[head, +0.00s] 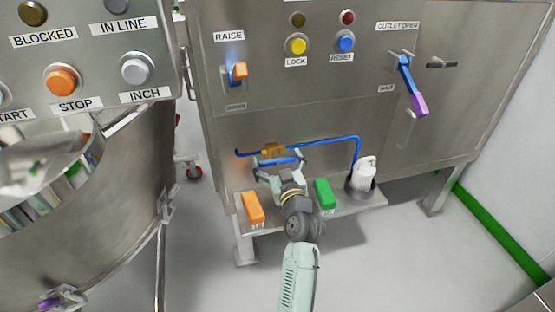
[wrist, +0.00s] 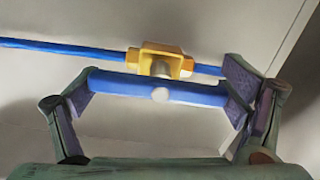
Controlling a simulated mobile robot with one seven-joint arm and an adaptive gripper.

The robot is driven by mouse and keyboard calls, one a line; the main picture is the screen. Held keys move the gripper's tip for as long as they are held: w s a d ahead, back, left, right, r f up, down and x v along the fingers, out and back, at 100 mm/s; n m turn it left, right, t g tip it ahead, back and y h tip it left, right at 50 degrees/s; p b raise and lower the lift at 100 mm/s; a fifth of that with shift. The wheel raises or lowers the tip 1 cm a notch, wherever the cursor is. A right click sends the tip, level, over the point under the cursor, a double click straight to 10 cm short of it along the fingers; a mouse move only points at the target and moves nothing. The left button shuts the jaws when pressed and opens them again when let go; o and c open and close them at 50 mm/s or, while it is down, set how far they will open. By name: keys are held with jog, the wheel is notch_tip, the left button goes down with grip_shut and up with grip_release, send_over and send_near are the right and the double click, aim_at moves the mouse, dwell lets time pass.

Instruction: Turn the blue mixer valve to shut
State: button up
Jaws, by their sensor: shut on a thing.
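The mixer valve has a yellow brass body (head: 273,149) on a thin blue pipe, low on the steel cabinet front; the body also shows in the wrist view (wrist: 160,62). Its blue bar handle (head: 277,161) lies roughly in line with the pipe, just in front of the body, and it also shows in the wrist view (wrist: 125,84). My gripper (head: 280,164) is shut on the handle, with one finger at each end of the bar. In the wrist view the gripper (wrist: 160,92) spans the handle's whole length, and the round pivot cap shows between the fingers.
The blue pipe (head: 330,138) bends down to a white bottle (head: 364,173) in a holder. An orange-topped brush (head: 253,207) and a green one (head: 324,194) stand on the low shelf beside my arm. A blue lever with a purple grip (head: 419,104) hangs above right.

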jog(key=shift+d+m, duration=0.1)
jog(key=shift+m, duration=0.3)
jog(key=m+p, duration=0.1)
jog(key=m, duration=0.2)
jog(key=shift+r+m, duration=0.1)
jog(key=shift+m, duration=0.2)
jog(key=m+p, duration=0.2)
jog(key=m, duration=0.2)
jog(key=shift+d+m, duration=0.1)
jog(key=shift+m, duration=0.2)
jog(key=m+p, duration=0.3)
jog(key=m, duration=0.3)
jog(key=shift+f+m+p, duration=0.25)
jog(key=shift+m+p, duration=0.6)
jog(key=shift+m, duration=0.65)
jog(key=shift+f, duration=0.1)
jog(key=o, duration=0.9)
